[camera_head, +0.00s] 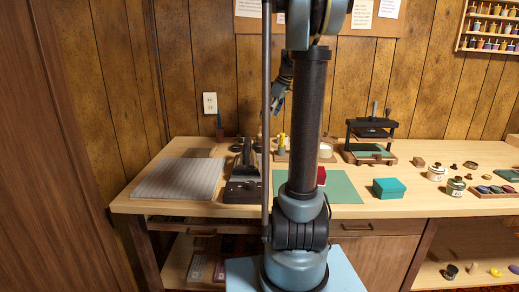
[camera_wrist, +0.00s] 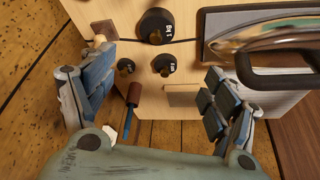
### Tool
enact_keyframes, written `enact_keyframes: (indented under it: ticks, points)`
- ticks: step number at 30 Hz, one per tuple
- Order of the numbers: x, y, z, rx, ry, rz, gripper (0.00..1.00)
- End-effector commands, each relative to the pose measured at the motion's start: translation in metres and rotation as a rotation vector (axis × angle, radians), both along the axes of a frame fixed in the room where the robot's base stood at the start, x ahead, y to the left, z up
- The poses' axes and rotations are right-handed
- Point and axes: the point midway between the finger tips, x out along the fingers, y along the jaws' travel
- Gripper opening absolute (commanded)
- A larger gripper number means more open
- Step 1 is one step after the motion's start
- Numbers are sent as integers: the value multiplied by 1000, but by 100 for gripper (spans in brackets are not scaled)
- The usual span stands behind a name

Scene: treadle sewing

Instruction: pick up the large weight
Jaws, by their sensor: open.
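The large weight (camera_wrist: 156,25) is a dark round piece with pale markings, standing on the wooden bench at the top of the wrist view. Two smaller dark weights, a middle one (camera_wrist: 165,65) and a smallest one (camera_wrist: 126,66), stand closer to my gripper. My gripper (camera_wrist: 160,68) is open and empty, its blue-grey fingers spread to either side. The large weight lies beyond the fingertips, roughly centred between them, and nothing touches it. In the head view my gripper (camera_head: 280,103) hangs above the back of the bench, partly hidden by my arm.
A shiny metal device with a dark handle (camera_wrist: 270,75) is close on the right. The wood-panelled wall (camera_head: 235,70) is just behind the bench. A teal box (camera_head: 389,188) stands farther right.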

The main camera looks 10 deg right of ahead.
Motion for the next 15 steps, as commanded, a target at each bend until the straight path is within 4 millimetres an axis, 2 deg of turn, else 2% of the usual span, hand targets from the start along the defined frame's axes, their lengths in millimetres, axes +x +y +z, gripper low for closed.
enact_keyframes:
  ticks: [5,15]
  points:
    - [6,-5,-15,1,-2,-4,80]
    - [18,7,-71,1,-3,-14,80]
